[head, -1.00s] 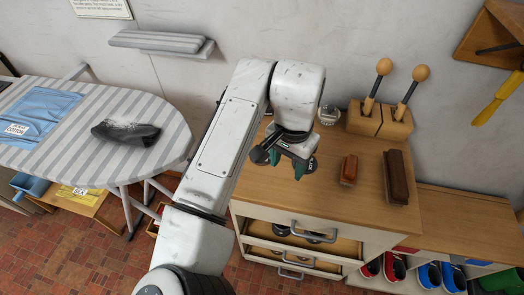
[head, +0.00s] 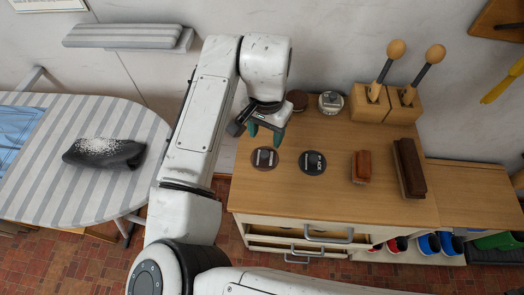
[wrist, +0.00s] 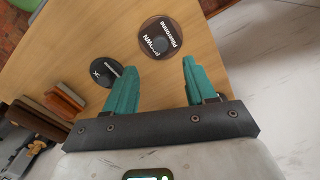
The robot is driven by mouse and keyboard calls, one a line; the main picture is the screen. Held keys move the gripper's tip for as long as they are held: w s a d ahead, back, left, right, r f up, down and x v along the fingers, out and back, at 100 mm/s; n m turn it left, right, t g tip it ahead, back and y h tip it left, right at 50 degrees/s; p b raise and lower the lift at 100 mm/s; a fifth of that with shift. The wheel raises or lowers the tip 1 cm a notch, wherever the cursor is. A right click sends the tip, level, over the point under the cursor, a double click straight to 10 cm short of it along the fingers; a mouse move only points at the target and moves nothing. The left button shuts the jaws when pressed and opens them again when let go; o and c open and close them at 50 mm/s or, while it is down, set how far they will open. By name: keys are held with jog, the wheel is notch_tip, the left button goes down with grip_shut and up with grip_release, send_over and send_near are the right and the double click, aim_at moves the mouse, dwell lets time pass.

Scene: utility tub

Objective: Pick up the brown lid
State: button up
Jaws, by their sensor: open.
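The brown lid (head: 265,158) is a dark brown disc with a pale-lettered label. It lies flat on the wooden cabinet top (head: 330,188), near its front left. In the wrist view the lid (wrist: 158,38) shows "BROWN" lettering, just beyond my fingertips. My gripper (head: 265,133) points down above and slightly behind the lid in the head view, apart from it. In the wrist view the teal fingers (wrist: 158,67) are spread with nothing between them. A similar black lid (head: 312,162) lies just to the right; it also shows in the wrist view (wrist: 105,76).
A brown tin (head: 297,100) and a dark-and-silver tin (head: 330,102) stand behind. Two brushes (head: 361,166) (head: 409,168) lie to the right, before a wooden block with two knobbed handles (head: 386,104). An ironing board (head: 70,195) with a dark cloth stands left.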

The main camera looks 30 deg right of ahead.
aim_at(265, 153)
notch_tip(265, 153, down, 2)
jog(key=shift+w+f, duration=0.1)
jog(key=shift+f, duration=0.1)
jog(key=shift+a+f+p, duration=0.15)
jog(key=shift+f+p, duration=0.2)
jog(key=shift+f, duration=2.55)
jog(key=shift+c, duration=0.3)
grip_shut()
